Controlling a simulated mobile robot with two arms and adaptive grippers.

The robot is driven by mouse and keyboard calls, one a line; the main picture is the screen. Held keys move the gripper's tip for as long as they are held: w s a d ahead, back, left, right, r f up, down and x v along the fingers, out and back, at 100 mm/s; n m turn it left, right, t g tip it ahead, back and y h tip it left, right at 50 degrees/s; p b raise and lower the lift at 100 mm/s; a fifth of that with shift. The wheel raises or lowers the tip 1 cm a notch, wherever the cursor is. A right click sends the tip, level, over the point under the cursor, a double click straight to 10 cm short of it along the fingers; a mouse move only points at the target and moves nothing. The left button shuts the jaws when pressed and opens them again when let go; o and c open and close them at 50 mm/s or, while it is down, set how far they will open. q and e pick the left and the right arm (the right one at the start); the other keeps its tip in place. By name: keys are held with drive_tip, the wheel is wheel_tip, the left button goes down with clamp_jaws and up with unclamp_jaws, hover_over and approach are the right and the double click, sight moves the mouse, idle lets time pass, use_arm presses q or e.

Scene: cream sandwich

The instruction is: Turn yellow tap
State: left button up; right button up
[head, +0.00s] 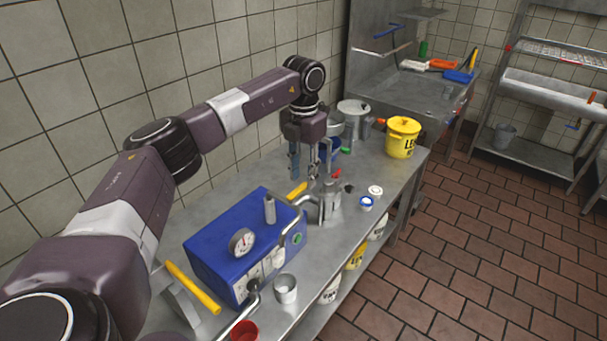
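A small yellow handle (297,190) shows by the metal pipe fitting (330,207) at the far right corner of the blue machine (225,232). A longer yellow lever (193,287) sits on a grey stand at the machine's near left. I cannot tell for sure which of them is the yellow tap. My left gripper (311,171) points down just above and behind the small yellow handle. Its fingers look spread, with nothing clearly held between them. Whether it touches the fitting cannot be told. My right gripper is out of view.
The steel table also holds a gauge (242,241), a metal cup (286,288), a red cup (245,331), a blue-and-white jar (366,203) and a yellow bucket (403,138). A tiled wall stands close behind. The tiled floor at right is open.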

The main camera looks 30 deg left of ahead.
use_arm(q)
drive_tip(key=shift+f, duration=0.7)
clamp_jaws()
